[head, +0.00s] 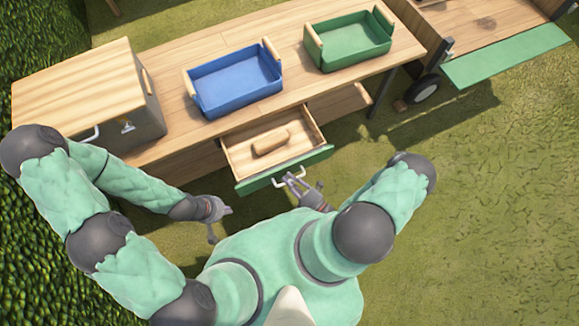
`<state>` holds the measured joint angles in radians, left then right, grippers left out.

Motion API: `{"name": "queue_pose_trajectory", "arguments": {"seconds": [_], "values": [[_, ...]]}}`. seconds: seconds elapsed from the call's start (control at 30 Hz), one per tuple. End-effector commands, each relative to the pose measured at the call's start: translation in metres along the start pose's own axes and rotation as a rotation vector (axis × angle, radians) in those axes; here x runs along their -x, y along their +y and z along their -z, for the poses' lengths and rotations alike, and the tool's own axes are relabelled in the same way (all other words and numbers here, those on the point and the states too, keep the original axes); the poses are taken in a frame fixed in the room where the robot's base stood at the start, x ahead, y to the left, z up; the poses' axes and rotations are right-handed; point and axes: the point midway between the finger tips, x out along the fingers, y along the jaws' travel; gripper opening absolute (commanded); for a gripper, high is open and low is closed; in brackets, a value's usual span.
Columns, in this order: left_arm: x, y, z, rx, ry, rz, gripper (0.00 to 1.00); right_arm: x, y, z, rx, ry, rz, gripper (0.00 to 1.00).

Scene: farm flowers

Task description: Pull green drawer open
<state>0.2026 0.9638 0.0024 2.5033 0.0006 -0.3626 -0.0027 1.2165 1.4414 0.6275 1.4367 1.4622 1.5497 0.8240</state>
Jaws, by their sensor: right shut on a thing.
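The green drawer (325,154) is pulled out from the front of the wooden table (180,142). Its wooden inside shows, with a light wooden block-like object (270,141) lying in it. The drawer's white handle (279,184) sits on the green front. My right gripper (293,181) is at the handle's right part and shut on it. My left gripper (221,222) is empty, to the left of the drawer and apart from it; its fingers look spread.
A blue tray (236,98) and a green tray (352,53) stand on the table. A wooden box with a grey front (80,87) is at the left end. A cart with a green flap (505,55) stands at the upper right. Grass to the right is clear.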

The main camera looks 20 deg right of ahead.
Motion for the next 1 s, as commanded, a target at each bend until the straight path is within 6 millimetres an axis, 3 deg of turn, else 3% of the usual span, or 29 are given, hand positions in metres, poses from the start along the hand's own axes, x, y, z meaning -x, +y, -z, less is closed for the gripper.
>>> {"name": "queue_pose_trajectory", "arguments": {"seconds": [0.1,0.13,0.17,0.63,1.0], "values": [[0.000,0.000,0.000,0.000,0.000,0.000,0.00,0.000,-0.001,-0.002,0.005,-0.002,0.001,0.00],[0.000,0.000,0.000,0.000,0.000,0.000,0.00,0.000,-0.001,-0.002,0.005,-0.002,0.001,0.27],[0.000,0.000,0.000,0.000,0.000,0.000,0.00,0.000,-0.001,-0.002,0.005,-0.002,0.001,0.30],[0.000,0.000,0.000,0.000,0.000,0.000,0.00,0.007,-0.001,-0.002,0.002,-0.003,0.001,0.30],[0.000,0.000,0.000,0.000,0.000,0.000,0.00,0.053,-0.001,-0.002,0.004,-0.006,0.003,0.30]]}}
